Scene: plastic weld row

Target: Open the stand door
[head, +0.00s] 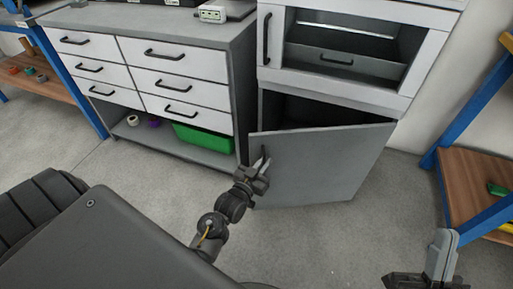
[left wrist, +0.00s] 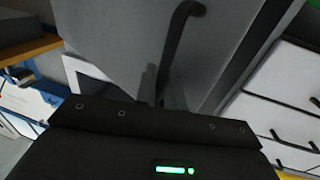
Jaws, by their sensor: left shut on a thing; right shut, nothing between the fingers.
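The grey stand door (head: 325,165) is partly open, swung out from the lower part of the white stand (head: 410,55), with a dark gap above its top edge. Its dark handle (head: 264,153) is near the door's left edge. My left gripper (head: 263,165) is at the handle and shut on it. My right gripper (head: 443,250) is shut and empty at the lower right, away from the door.
A grey drawer cabinet (head: 150,40) with an open lower shelf and a green bin (head: 204,139) stands left of the stand. A blue-framed wooden shelf (head: 475,180) stands at the right. Grey floor (head: 340,235) is clear in front of the door.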

